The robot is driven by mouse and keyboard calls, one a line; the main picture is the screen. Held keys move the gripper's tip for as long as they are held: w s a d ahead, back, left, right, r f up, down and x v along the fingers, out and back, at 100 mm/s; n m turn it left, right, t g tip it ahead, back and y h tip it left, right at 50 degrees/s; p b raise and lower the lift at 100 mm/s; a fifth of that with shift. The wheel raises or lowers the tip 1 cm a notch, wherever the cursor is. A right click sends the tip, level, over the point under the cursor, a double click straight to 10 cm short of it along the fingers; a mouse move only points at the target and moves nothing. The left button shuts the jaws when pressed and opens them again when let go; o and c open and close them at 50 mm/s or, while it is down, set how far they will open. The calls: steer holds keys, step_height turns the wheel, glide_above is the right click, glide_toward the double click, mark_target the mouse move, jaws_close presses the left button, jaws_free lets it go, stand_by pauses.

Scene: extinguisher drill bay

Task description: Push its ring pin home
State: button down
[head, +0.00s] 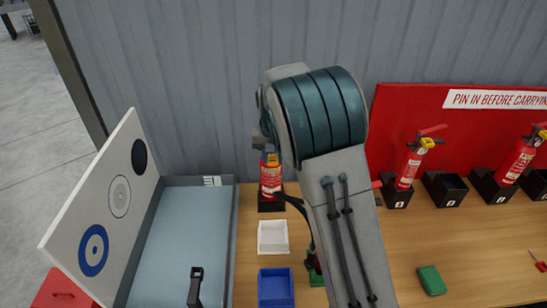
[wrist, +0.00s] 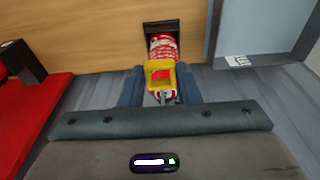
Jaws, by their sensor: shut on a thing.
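A red fire extinguisher (head: 271,176) with a white label stands in a dark holder (head: 271,203) at the back of the bench, left of my arm. In the wrist view the extinguisher (wrist: 163,48) shows its yellow head (wrist: 160,72) between my fingers. My gripper (wrist: 160,88) is shut on the extinguisher at its head. In the head view my gripper (head: 268,146) is partly hidden by my arm, just above the extinguisher. I cannot make out the ring pin or how far in it sits.
A white tray (head: 272,237) and a blue tray (head: 276,288) lie in front. Two more extinguishers (head: 407,168) (head: 516,162) stand in holders at right, near a red board (head: 420,103). A green block (head: 432,280) lies front right. A target board (head: 82,222) stands left.

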steer(key=shift+w+p, duration=1.4)
steer(key=shift+w, duration=1.65)
steer(key=shift+w, duration=0.1)
steer(key=c, duration=1)
jaws_free()
